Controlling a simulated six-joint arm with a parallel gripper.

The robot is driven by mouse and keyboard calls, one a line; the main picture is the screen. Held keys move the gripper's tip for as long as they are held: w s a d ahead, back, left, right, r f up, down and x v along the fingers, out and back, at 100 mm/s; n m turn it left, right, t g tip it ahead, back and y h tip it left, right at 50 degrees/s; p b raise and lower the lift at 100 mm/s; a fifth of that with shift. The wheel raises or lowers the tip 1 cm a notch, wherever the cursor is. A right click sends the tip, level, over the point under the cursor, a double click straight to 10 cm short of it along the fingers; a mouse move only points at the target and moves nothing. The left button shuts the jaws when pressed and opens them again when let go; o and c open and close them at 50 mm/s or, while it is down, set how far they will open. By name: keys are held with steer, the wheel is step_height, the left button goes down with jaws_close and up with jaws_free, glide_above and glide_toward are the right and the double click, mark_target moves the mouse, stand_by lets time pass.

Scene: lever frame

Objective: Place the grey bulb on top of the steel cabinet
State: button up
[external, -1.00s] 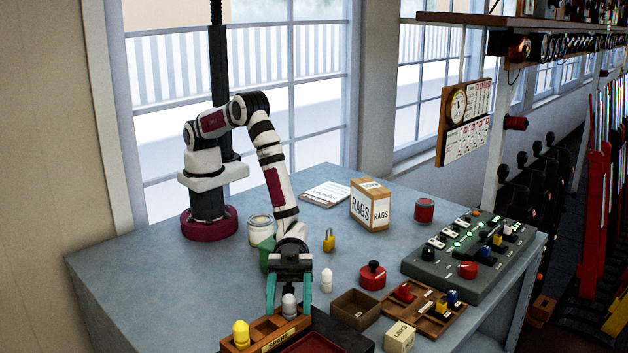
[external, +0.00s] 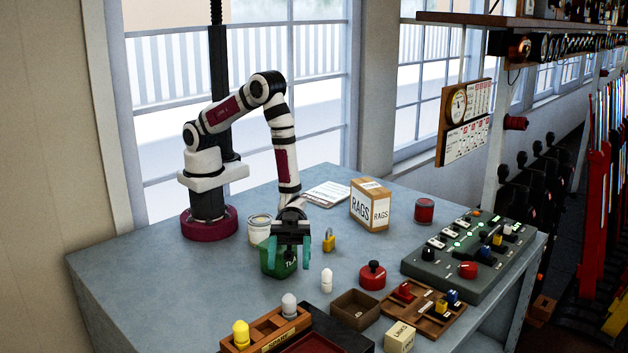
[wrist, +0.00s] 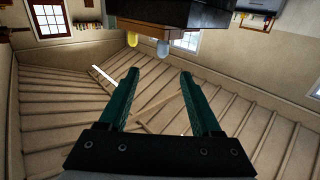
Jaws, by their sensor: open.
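The grey bulb (external: 289,304) stands upright in the right end of a wooden rack (external: 268,335) at the table's front edge. In the wrist view a pale bulb (wrist: 162,48), apparently the grey one, shows upside down under the rack. A yellow bulb (external: 241,334) stands at the rack's left end. My gripper (external: 291,265) is open and empty, raised behind the grey bulb and apart from it. In the wrist view its two teal fingers (wrist: 159,75) are spread with nothing between them. I cannot pick out a steel cabinet with certainty.
A green tin (external: 272,262) is partly behind my gripper. A RAGS box (external: 370,205) and a control panel (external: 470,258) lie farther right. The left tabletop is clear.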

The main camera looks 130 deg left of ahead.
mark_target(289, 294)
step_height(289, 294, up, 5)
steer(key=a+g+y, duration=0.2)
steer(key=x, duration=1)
steer(key=f+x, duration=0.1)
steer(key=x, duration=0.4)
steer(key=shift+s+d, duration=0.25)
steer(key=shift+s, duration=0.15)
jaws_close()
